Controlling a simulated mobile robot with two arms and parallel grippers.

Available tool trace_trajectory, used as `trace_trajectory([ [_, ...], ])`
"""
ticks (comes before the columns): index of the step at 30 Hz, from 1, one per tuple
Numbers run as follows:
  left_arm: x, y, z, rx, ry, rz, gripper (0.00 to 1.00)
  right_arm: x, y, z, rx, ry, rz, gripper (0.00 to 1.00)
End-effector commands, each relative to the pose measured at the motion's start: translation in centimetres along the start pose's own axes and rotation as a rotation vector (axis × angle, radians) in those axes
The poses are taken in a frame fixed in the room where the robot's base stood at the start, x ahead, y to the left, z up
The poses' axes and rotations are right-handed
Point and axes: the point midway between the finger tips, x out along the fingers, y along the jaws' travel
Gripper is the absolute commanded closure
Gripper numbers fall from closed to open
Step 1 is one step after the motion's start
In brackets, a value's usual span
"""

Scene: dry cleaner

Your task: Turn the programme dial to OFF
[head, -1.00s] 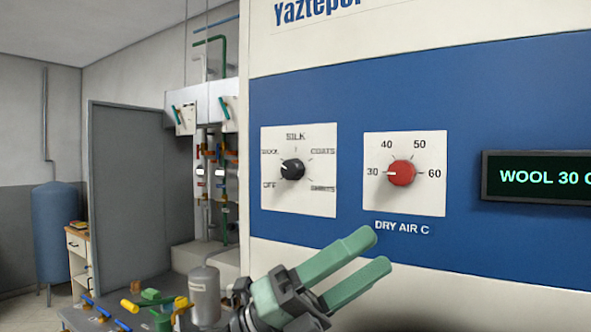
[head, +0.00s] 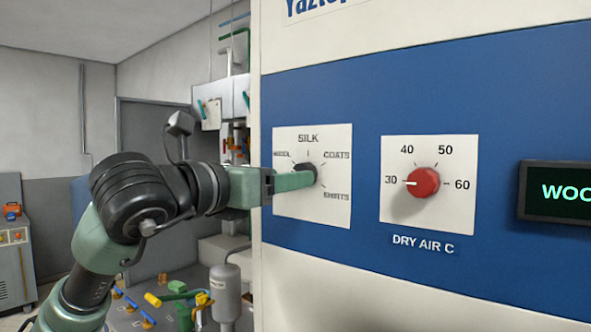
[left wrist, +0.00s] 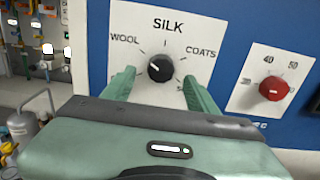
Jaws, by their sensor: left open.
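The programme dial is a dark round knob (head: 311,166) on a white plate (head: 338,207) marked WOOL, SILK, COATS and SHIRTS. It also shows in the left wrist view (left wrist: 160,68), where its white mark points up and left, toward WOOL. My left gripper (head: 310,179) reaches in from the left, its green fingers at the dial and partly covering it. In the left wrist view, the gripper (left wrist: 159,82) is open, with one finger on each side of the dial and gaps visible. The OFF label is hidden behind the fingers. My right gripper is not in view.
A red dry-air dial (head: 423,183) on its own white plate sits right of the programme dial, pointing at 30. A dark display (head: 556,191) at the right edge reads WOO, cut off. A grey cylinder (head: 226,290) and coloured valves stand below left.

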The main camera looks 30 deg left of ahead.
Motion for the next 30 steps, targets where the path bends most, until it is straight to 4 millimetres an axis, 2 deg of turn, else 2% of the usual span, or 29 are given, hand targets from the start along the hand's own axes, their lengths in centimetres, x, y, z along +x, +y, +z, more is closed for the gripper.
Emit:
trace_trajectory([
  [1,0.9,-0.1,0.2,-0.001,0.005,-0.003,0.42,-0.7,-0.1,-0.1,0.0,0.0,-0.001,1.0],
  [6,2.8,-0.1,0.1,0.0,0.003,-0.002,0.42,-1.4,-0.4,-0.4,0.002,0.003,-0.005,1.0],
  [17,3.4,-0.1,-0.1,0.001,0.0,-0.003,0.42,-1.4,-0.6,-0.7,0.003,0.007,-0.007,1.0],
  [23,3.4,-0.1,-0.1,0.001,0.0,-0.003,0.97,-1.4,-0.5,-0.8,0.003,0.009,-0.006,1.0],
  [24,3.4,-0.1,-0.1,0.001,0.0,-0.003,1.0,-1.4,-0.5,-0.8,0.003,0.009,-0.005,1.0],
  [30,3.4,-0.1,-0.1,-0.013,0.0,-0.003,1.0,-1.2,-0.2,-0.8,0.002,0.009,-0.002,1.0],
])
